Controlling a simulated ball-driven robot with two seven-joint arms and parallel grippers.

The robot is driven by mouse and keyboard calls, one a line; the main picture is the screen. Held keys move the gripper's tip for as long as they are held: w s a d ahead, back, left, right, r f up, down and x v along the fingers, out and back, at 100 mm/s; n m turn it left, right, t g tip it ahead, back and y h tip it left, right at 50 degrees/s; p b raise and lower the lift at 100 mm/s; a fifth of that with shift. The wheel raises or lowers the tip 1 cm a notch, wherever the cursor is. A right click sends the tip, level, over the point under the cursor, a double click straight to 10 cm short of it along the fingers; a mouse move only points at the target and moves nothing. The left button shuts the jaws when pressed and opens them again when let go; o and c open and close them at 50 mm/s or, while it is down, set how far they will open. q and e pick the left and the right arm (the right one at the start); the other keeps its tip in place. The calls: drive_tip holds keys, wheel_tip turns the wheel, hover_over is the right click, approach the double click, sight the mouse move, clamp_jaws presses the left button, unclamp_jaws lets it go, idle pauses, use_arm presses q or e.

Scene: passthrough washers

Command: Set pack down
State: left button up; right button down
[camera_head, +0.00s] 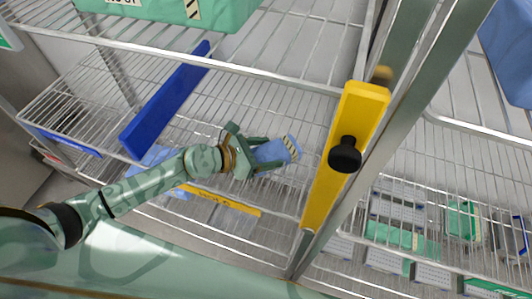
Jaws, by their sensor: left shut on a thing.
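A small blue pack (277,152) with a striped yellow-black label on its right end is held by my left gripper (262,155). The gripper's green fingers are shut around the pack's left part and hide some of it. The pack is over a wire rack shelf (215,112), between a blue bar and a yellow bar. I cannot tell whether it touches the wires. My right gripper is not in view.
A long blue bar (165,100) is left of the gripper. A yellow bar with a black knob (345,153) stands close on the right, beside a metal post (375,120). A green pack (180,10) is at the top. Boxes (400,235) fill the lower right shelf.

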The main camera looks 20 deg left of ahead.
use_arm(q)
drive_tip(key=o, duration=1.2)
drive_tip(key=shift+f, duration=0.15)
drive_tip(key=shift+c, duration=0.2)
drive_tip(key=shift+r, duration=0.3)
drive_tip(key=v, duration=0.5)
drive_tip(key=b+v, duration=0.1)
drive_tip(key=v, duration=0.5)
drive_tip(key=shift+s+a+f, duration=0.15)
drive_tip(key=shift+s, duration=0.05)
drive_tip(key=shift+s+a+r, duration=0.15)
drive_tip(key=shift+a+r, duration=0.05)
drive_tip(key=shift+r, duration=0.1)
